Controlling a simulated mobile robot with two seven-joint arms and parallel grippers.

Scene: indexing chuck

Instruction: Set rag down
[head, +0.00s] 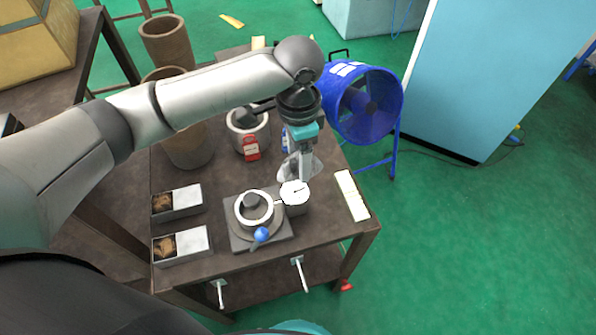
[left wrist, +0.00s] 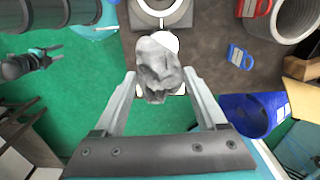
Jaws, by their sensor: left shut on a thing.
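A grey crumpled rag (left wrist: 157,68) hangs between the two fingertips of my left gripper (left wrist: 160,78). The gripper is shut on it. In the head view my left gripper (head: 305,165) points down over the back right of the chuck, and the rag (head: 314,168) shows pale around its fingertips. The rag is above or beside a white-topped round pot (head: 294,193); I cannot tell whether they touch. The chuck, a pale ring on a dark square base (head: 240,240), stands just left of the pot. What looks like my right gripper (left wrist: 50,56) is small in the left wrist view.
Two small open boxes (head: 190,243) stand at the table's left. A white strip (head: 351,195) lies near the right edge. A grey crucible (head: 262,130), a red padlock (head: 251,148) and a blue fan (head: 365,105) are behind. Some bare tabletop (head: 325,225) lies right of the pot.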

